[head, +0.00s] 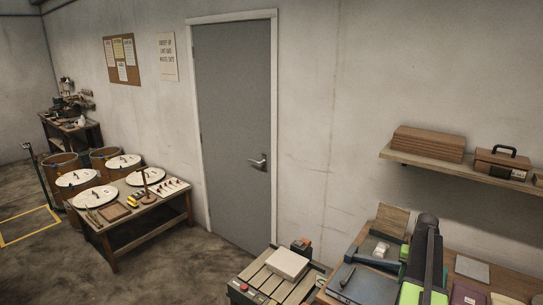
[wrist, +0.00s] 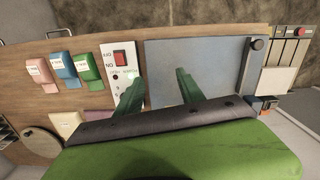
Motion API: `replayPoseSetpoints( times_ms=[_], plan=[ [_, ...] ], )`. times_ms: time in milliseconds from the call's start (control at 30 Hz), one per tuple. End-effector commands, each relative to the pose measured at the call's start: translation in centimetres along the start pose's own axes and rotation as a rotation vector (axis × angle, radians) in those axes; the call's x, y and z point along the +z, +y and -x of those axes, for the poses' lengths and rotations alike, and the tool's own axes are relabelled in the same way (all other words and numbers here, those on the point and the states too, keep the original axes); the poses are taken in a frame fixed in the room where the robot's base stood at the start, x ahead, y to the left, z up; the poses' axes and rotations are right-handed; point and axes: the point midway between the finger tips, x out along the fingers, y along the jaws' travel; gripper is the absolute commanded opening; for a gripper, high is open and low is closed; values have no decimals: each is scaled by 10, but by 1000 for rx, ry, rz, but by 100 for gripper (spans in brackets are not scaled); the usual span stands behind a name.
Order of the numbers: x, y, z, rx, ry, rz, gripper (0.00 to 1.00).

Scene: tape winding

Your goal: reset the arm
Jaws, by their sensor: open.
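My gripper (wrist: 157,88) shows in the wrist view as two green fingers, spread apart with nothing between them. The fingers are over a wooden worktop (wrist: 88,38), between a white switch panel (wrist: 122,62) with a red switch and a flat grey-blue plate (wrist: 208,58). How high they are above it I cannot tell. In the head view my dark and green arm stands over the worktop at the lower right, and its gripper cannot be made out there.
Pink (wrist: 41,70), blue (wrist: 62,64) and green (wrist: 87,66) labelled pieces lie left of the panel. A shelf (head: 455,167) is on the wall above. Open floor lies before the grey door (head: 236,130).

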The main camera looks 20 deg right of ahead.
Motion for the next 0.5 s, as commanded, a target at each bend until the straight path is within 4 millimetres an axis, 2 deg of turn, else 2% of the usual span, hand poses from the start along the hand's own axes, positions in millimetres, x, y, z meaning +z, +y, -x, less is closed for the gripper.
replayPoseSetpoints(
  times_ms=[33, 67, 100, 167, 200, 267, 300, 367, 400, 467, 500],
  plan=[
    [5, -50, -18, 3, -1, 72, 45],
    [10, -76, -23, 4, -1, 110, 45],
    [18, -111, -29, 7, -1, 161, 45],
    [35, -160, -39, 10, 0, 237, 45],
    [50, -192, -46, 12, 1, 288, 45],
    [74, -238, -56, 14, 2, 363, 45],
    [93, -267, -63, 16, 3, 414, 45],
    [125, -308, -74, 19, 6, 490, 45],
    [149, -333, -81, 20, 7, 542, 45],
    [188, -366, -92, 22, 11, 618, 45],
    [214, -385, -99, 23, 13, 666, 45]
  ],
)
